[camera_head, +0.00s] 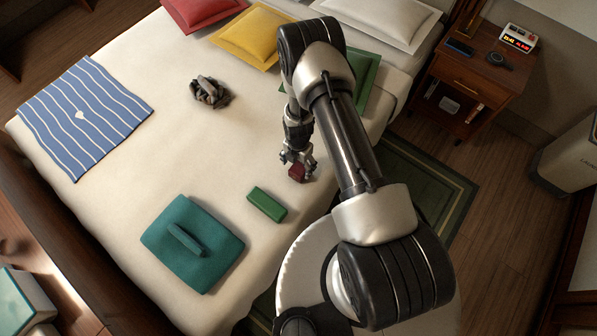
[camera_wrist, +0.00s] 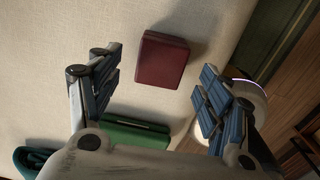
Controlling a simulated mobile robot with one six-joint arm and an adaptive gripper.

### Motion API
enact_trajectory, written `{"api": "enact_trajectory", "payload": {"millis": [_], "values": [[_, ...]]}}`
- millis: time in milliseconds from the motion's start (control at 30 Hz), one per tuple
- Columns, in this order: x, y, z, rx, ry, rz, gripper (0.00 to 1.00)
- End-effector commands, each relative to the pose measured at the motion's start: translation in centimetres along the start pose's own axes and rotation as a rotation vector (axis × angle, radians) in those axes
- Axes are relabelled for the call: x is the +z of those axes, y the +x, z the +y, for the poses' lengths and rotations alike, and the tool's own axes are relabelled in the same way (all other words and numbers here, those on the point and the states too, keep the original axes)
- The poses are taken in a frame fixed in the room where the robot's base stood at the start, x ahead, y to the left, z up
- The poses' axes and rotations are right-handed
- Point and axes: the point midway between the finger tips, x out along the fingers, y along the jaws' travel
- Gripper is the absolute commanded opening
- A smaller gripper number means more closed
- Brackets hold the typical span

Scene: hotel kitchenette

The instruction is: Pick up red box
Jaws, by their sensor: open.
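The red box (camera_head: 297,173) is small and dark red and lies on the bed near its right side. It also shows in the wrist view (camera_wrist: 163,59), ahead of and between the spread fingers. My gripper (camera_head: 297,160) is right above the red box in the head view, its fingers pointing down. In the wrist view my gripper (camera_wrist: 158,85) is open, with one finger on each side and nothing between the tips that it holds. I see no contact with the box. The gripper hides part of the box in the head view.
A green box (camera_head: 267,204) lies nearby on the bed, towards my base. A folded teal cloth (camera_head: 176,268), a dark crumpled item (camera_head: 208,93) and a blue striped cloth (camera_head: 85,115) lie farther left. Pillows line the far end. A nightstand (camera_head: 470,75) stands right.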

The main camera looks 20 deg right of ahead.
Motion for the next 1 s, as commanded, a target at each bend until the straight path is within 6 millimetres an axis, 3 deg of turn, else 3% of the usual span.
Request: {"api": "enact_trajectory", "payload": {"millis": [333,600,1000], "values": [[0.0,4.6,-0.2,-0.001,0.0,0.001,0.72],[0.1,5.0,-0.1,0.0,0.0,0.0,0.72],[0.0,5.0,-0.1,-0.001,0.0,0.0,0.46]]}}
